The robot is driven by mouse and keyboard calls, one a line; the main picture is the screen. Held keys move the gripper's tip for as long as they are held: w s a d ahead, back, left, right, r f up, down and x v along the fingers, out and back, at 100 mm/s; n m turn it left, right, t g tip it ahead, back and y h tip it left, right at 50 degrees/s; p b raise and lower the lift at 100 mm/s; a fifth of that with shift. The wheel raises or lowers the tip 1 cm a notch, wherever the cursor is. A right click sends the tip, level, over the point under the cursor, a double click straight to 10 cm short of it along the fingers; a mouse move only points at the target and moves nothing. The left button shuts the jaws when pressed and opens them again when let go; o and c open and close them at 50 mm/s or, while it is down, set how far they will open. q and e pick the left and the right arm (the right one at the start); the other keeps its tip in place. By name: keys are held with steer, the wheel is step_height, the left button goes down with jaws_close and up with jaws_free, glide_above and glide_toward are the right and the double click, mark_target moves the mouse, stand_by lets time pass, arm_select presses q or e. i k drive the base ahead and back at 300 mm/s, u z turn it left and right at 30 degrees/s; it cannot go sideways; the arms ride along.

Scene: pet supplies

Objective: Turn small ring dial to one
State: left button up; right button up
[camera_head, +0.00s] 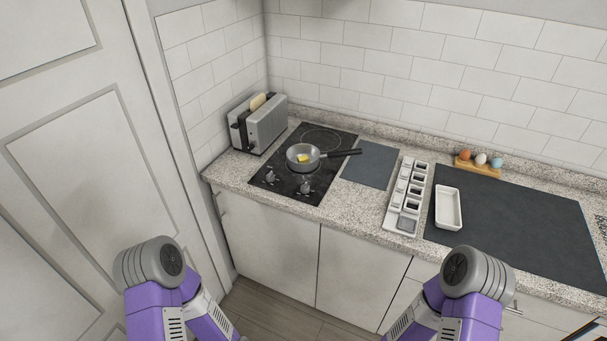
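A black cooktop (284,187) is set into the speckled counter. Two small grey dials stand along its front edge, a left dial (270,177) and a right dial (305,187). Their markings and pointer settings are too small to read. A grey pan (291,161) with a yellow piece (304,158) in it sits on the cooktop behind the dials, its dark handle pointing right. A ring outline (322,138) shows on the cooktop behind the pan. My two arms show at the bottom left and bottom right, well short of the dials. Neither gripper is in view.
A toaster (265,127) holding bread stands left of the cooktop. To the right are a dark mat (371,163), a white compartment tray (389,218), a white dish (437,209) on a large dark mat (520,215), and a wooden egg holder (476,168). Cabinet fronts lie below the counter edge.

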mark_target(271, 177)
steer(key=z, duration=0.5)
steer(key=i, duration=0.85)
steer(key=u, duration=1.2)
